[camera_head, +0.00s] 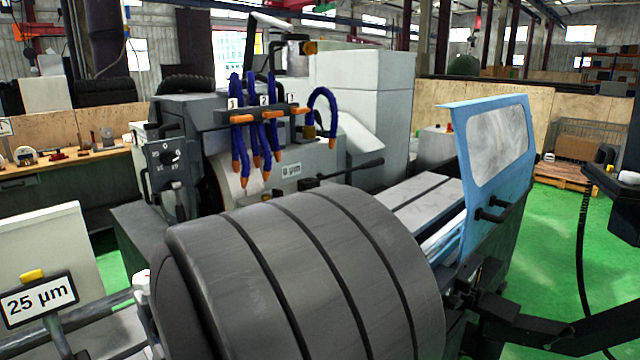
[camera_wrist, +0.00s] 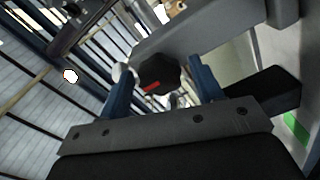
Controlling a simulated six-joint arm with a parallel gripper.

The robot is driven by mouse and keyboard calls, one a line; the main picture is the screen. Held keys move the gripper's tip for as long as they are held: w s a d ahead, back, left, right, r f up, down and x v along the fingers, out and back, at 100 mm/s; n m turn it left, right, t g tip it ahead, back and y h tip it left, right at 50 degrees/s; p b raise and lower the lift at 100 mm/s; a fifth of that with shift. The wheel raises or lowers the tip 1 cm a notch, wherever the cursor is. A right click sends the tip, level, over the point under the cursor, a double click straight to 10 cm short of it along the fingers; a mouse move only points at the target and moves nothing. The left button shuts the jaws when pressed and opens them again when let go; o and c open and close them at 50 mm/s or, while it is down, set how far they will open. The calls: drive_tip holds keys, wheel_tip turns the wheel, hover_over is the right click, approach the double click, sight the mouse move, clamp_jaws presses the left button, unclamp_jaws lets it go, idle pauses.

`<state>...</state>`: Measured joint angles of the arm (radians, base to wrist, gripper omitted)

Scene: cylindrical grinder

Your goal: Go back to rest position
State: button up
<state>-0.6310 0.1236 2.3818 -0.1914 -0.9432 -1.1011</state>
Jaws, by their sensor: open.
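My gripper (camera_wrist: 160,66) shows in the wrist view as two blue fingers on a dark grey bracket. The fingers stand apart and nothing is clamped between them. A black knob with a red mark (camera_wrist: 160,72) appears in the gap between the fingers; its distance from them is hard to tell. In the head view I cannot make out the gripper with certainty. The grinder's dark control panel with a round dial (camera_head: 168,157) stands left of centre, beside several blue hoses with orange tips (camera_head: 255,135).
A large dark grey grooved cylinder (camera_head: 300,265) fills the front of the head view. A light blue door with a window (camera_head: 465,170) stands at the right. A "25 μm" sign (camera_head: 38,299) is at the lower left, a workbench (camera_head: 65,168) behind. Green floor (camera_head: 560,235) is open at right.

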drive_tip(key=shift+m, duration=0.3)
idle(0.4)
